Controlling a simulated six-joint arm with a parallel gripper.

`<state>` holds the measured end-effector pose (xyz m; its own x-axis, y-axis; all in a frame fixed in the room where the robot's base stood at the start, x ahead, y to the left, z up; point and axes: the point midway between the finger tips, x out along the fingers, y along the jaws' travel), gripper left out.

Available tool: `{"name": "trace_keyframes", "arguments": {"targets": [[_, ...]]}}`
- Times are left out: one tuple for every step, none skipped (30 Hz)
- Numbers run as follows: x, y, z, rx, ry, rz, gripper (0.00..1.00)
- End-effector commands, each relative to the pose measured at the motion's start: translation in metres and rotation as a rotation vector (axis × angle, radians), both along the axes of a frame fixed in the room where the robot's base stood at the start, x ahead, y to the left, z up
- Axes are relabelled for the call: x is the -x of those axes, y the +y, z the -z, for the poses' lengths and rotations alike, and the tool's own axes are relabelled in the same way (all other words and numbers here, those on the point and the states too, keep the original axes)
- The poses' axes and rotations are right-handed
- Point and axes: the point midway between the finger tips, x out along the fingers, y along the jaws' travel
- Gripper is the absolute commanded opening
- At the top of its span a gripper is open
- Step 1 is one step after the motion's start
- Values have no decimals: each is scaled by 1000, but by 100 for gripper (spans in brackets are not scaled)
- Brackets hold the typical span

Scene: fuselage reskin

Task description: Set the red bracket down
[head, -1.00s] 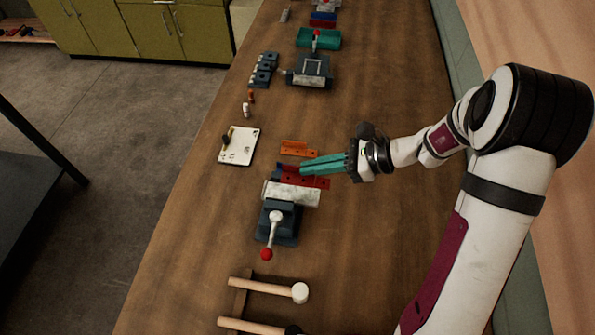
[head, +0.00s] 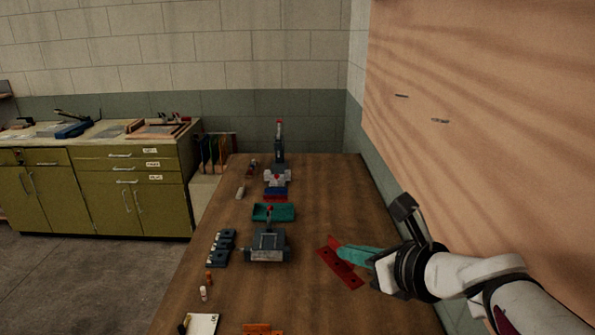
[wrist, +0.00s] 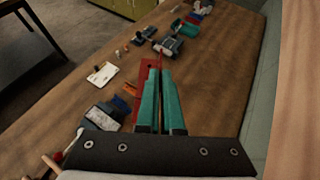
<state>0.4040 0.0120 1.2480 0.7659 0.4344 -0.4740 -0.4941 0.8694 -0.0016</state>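The red bracket (head: 341,268) is an L-shaped strip with holes in its flat flange. In the head view it is over the right half of the bench, right of the grey vise (head: 267,246). My gripper (head: 343,251) has teal fingers, closed together with a narrow gap. Its fingertips are on the bracket's upright flange. In the wrist view the bracket (wrist: 145,80) shows along the left side of the fingers (wrist: 155,68), with red at their tips. I cannot tell whether its underside touches the wood or hangs just above.
The wooden bench (head: 330,200) is clear around the bracket. A teal tray (head: 273,212) and blue and red parts stand farther back. An orange bracket (head: 262,329) and a white card (head: 202,324) are at the near edge. A wall panel (head: 480,150) borders the right.

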Motion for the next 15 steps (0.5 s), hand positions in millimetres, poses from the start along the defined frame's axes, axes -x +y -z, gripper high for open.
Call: {"name": "trace_keyframes", "arguments": {"targets": [[1,-2,-17,6,-10,61,0],[2,-4,-24,6,-7,95,0],[3,-6,-32,6,-5,134,0],[4,-7,-36,5,-3,156,0],[4,-9,-40,5,-3,175,0],[5,-10,-43,4,0,192,0],[5,-11,-44,4,1,202,0],[5,-11,-44,2,3,208,0],[5,-13,-40,1,6,208,0],[3,-15,-34,-1,9,205,0],[2,-17,-25,-2,12,197,0],[0,-20,-10,-4,16,182,0],[-2,-23,3,-6,18,166,0],[-4,-27,19,-8,20,148,0],[-5,-32,42,-12,24,121,0]]}}
